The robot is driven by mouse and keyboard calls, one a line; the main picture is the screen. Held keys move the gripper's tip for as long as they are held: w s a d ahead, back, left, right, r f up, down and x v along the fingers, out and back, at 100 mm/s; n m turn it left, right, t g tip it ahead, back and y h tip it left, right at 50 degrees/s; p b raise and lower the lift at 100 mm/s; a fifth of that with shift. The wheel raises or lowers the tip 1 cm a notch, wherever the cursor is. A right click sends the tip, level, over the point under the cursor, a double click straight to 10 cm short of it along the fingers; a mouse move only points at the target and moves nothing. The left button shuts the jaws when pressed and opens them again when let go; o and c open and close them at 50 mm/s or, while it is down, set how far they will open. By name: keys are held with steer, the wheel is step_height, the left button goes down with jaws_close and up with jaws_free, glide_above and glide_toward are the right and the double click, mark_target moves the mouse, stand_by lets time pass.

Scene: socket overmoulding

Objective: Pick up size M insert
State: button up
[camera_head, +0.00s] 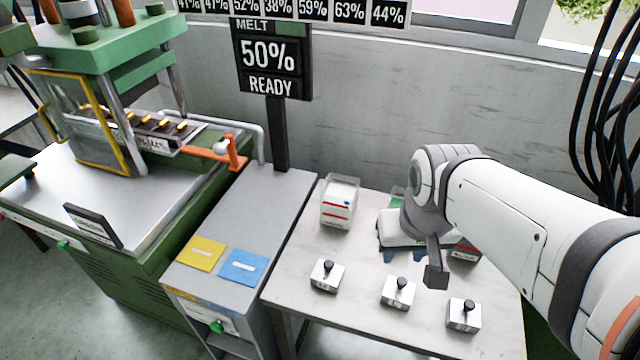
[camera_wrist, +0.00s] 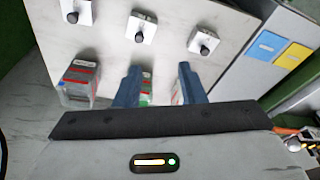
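Three white blocks with black knobs stand in a row near the front of the table: a left block (camera_head: 326,276), a middle block (camera_head: 397,293) and a right block (camera_head: 463,316). Their size marks are too small to read, so I cannot tell which is M. The wrist view shows them in reversed order: right block (camera_wrist: 76,11), middle block (camera_wrist: 141,27), left block (camera_wrist: 202,41). My gripper (camera_wrist: 158,84) is open with blue fingers apart and nothing held between them. In the head view my gripper (camera_head: 402,257) hangs behind the middle block, apart from it.
A clear bin (camera_head: 340,205) stands at the table's back left. Another bin (camera_head: 465,253) is partly hidden by my arm. A grey cabinet with a yellow card (camera_head: 202,253) and a blue card (camera_head: 243,267) adjoins the table. A green press (camera_head: 140,60) stands left.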

mark_target(328, 265)
steer(key=shift+o, duration=1.4)
steer(key=shift+w+a+f, duration=0.1)
steer(key=shift+w+f, duration=0.05)
steer(key=shift+w, duration=0.1)
steer(key=o, duration=0.6)
steer(key=w+a+f+m+g, duration=0.1)
steer(key=w+a+f+m, duration=0.1)
steer(key=w+a+f, duration=0.2)
steer(key=w+f, duration=0.1)
steer(key=w, duration=0.2)
steer(key=shift+f+b, duration=0.35)
steer(key=shift+b, duration=0.05)
steer(key=shift+o, duration=1.4)
steer(key=w+a+f+m, duration=0.1)
steer(key=a+f, duration=0.1)
steer(key=f, duration=0.1)
steer(key=w+a+f+m+g, duration=0.1)
steer(key=w+a+f, duration=0.1)
steer(key=a+f, duration=0.1)
steer(key=w+a+f, duration=0.2)
steer(key=a+f, duration=0.1)
steer(key=f, duration=0.1)
steer(key=shift+f+m+g+b, duration=0.1)
steer(key=shift+m+g+b, duration=0.2)
steer(key=shift+m, duration=0.1)
steer(key=shift+d+f, duration=0.2)
steer(key=shift+f, duration=1.75)
steer(key=shift+d+f, duration=0.15)
steer(key=shift+f, duration=1.8)
